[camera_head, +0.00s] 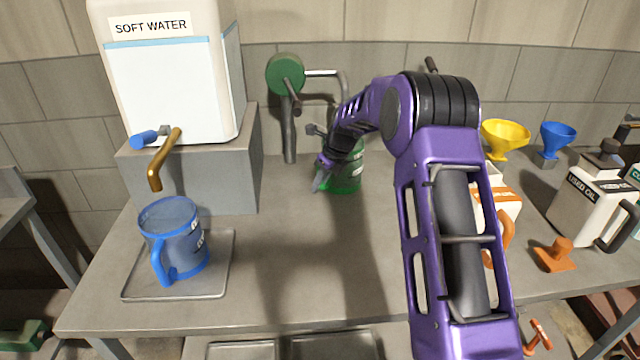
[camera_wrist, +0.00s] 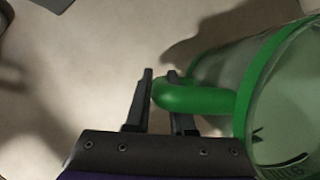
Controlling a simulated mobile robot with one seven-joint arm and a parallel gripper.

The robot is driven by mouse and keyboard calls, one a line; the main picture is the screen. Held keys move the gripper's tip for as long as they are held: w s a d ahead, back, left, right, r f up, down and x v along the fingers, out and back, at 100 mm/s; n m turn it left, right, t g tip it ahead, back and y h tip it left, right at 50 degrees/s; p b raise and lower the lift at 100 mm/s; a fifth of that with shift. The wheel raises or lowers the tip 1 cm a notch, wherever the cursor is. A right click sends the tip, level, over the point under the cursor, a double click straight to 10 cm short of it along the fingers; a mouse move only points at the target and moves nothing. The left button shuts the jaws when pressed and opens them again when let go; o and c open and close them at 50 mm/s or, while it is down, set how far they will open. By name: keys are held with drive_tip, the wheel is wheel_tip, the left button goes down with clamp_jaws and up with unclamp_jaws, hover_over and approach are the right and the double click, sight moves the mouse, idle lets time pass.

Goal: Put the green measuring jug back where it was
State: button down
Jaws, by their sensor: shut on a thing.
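The green measuring jug (camera_head: 346,180) is upright at the back of the grey bench, partly hidden behind my arm. It is below the hand pump's spout. I cannot tell whether its base touches the bench. My gripper (camera_head: 322,178) is at the jug's left side. In the wrist view my gripper (camera_wrist: 160,80) is shut on the green handle of the jug (camera_wrist: 285,100), and the jug's clear body shows at the right.
A blue jug (camera_head: 175,245) stands on a metal tray (camera_head: 222,275) under the brass tap of the soft water tank (camera_head: 170,85). The green hand pump (camera_head: 286,74) stands behind. At right are yellow (camera_head: 505,135) and blue (camera_head: 557,136) funnels and a used oil can (camera_head: 590,205). The front middle bench is clear.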

drive_tip(key=shift+f, duration=0.1)
drive_tip(key=c, duration=0.8)
unclamp_jaws()
drive_tip(key=shift+o, duration=0.2)
drive_tip(key=p+v, duration=0.1)
drive_tip(key=v, duration=1.1)
drive_tip(key=shift+r, duration=0.25)
